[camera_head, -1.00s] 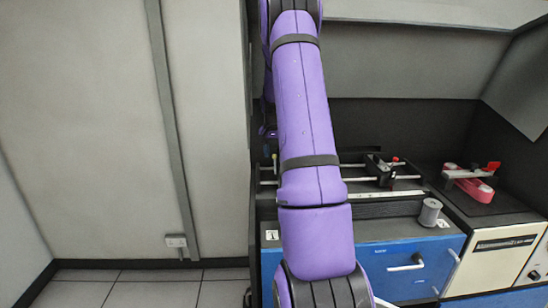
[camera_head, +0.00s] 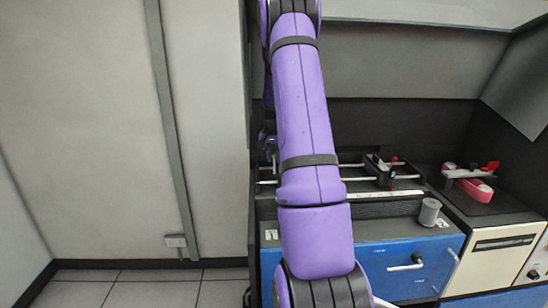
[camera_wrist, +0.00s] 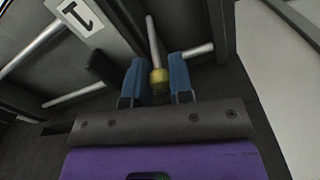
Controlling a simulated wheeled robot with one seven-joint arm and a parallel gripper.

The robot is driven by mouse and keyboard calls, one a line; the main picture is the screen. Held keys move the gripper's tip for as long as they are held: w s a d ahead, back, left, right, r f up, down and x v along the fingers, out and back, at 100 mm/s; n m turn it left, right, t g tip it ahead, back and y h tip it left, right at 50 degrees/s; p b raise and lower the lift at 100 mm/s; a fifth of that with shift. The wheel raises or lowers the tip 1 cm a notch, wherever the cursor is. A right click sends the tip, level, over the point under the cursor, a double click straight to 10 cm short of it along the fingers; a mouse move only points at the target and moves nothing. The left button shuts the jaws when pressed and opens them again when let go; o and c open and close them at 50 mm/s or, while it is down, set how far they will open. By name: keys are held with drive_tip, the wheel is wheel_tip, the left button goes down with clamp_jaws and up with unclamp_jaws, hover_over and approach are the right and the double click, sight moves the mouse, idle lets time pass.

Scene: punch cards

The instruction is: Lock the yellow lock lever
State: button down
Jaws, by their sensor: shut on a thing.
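In the wrist view the yellow lock lever (camera_wrist: 159,77) shows as a yellow round knob on the end of a pale metal rod. The rod runs up and away from the knob, slightly tilted. My gripper (camera_wrist: 157,84) has two blue fingers, one on each side of the knob, and is shut on it. In the head view my purple arm covers most of the gripper and the lever, so the lever's seat cannot be made out there.
To the right stand a black sliding block (camera_head: 381,170), a grey spool (camera_head: 429,212), a pink-red roll (camera_head: 474,188) and a blue drawer (camera_head: 405,268). The floor at left is clear.

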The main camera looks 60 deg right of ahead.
drive_tip(key=shift+a, duration=0.1)
drive_tip(key=a+t+h, duration=0.1)
drive_tip(key=s+t+h, duration=0.1)
drive_tip(key=shift+s+a+r+h, duration=0.15)
drive_tip(key=shift+a+r+h, duration=0.15)
drive_tip(key=shift+a+h, duration=0.1)
drive_tip(key=shift+s+a+f+t+h, duration=0.1)
drive_tip(key=shift+s+a+t+h, duration=0.4)
drive_tip(key=shift+t+h, duration=0.4)
drive_tip(key=shift+s+a+f+t+h, duration=0.1)
drive_tip(key=shift+s+a+t+h, duration=0.5)
drive_tip(key=shift+h, duration=0.5)
drive_tip(key=shift+w, duration=0.15)
drive_tip(key=c, duration=1)
unclamp_jaws()
drive_tip(key=shift+d, duration=0.15)
